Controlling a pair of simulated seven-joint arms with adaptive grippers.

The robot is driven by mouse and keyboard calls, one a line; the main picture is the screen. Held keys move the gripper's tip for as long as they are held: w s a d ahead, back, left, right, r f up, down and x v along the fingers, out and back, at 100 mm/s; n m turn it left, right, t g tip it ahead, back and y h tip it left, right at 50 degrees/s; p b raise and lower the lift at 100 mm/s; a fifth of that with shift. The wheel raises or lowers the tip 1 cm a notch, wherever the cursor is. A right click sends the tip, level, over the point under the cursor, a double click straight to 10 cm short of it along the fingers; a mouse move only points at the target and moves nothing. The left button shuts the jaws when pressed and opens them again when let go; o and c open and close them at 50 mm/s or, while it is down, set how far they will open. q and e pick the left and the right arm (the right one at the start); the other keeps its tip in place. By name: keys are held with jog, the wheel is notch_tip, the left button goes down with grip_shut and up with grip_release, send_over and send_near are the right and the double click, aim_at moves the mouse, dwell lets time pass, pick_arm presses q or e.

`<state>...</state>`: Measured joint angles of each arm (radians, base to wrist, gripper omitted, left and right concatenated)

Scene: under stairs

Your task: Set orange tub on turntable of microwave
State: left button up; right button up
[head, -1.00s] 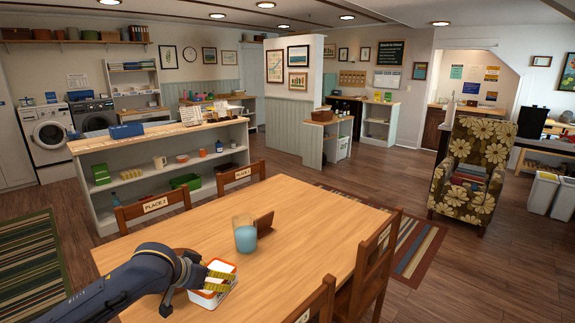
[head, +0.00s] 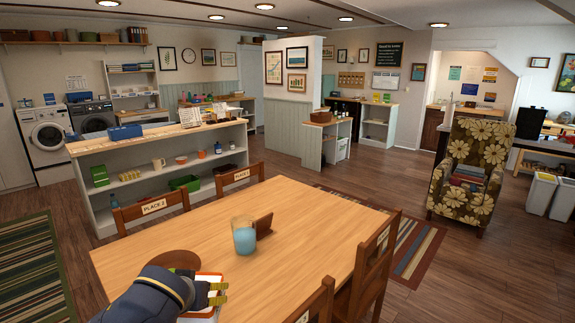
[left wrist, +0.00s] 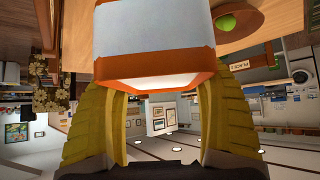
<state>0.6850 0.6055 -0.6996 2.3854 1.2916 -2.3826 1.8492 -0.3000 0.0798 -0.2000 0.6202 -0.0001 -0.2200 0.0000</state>
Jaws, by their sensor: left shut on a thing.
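The orange tub, white-sided with an orange rim, fills the top middle of the left wrist view (left wrist: 155,35), between the two yellow fingers. My left gripper (left wrist: 157,95) is shut on it. In the head view, my left gripper (head: 212,293) is at the near edge of the table, and the tub (head: 210,280) is mostly hidden behind my wrist, with only bits of its orange and white showing. I cannot tell in the head view how far the tub is above the table. My right gripper is not in view. I see no microwave or turntable.
The wooden table (head: 300,235) holds a blue-filled glass (head: 244,236), a small dark brown stand (head: 264,226) and a round brown bowl (head: 176,259) near my wrist. Chairs surround it, one at the right (head: 375,262). A low shelf unit (head: 160,150) stands behind. Open floor lies to the right.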

pick_arm(q)
jog(key=shift+s+d+f, duration=0.15)
jog(key=shift+s+f, duration=0.1)
jog(key=shift+f, duration=0.25)
jog(key=shift+d, duration=0.1)
jog(key=shift+r, duration=0.1)
dwell(1.2)
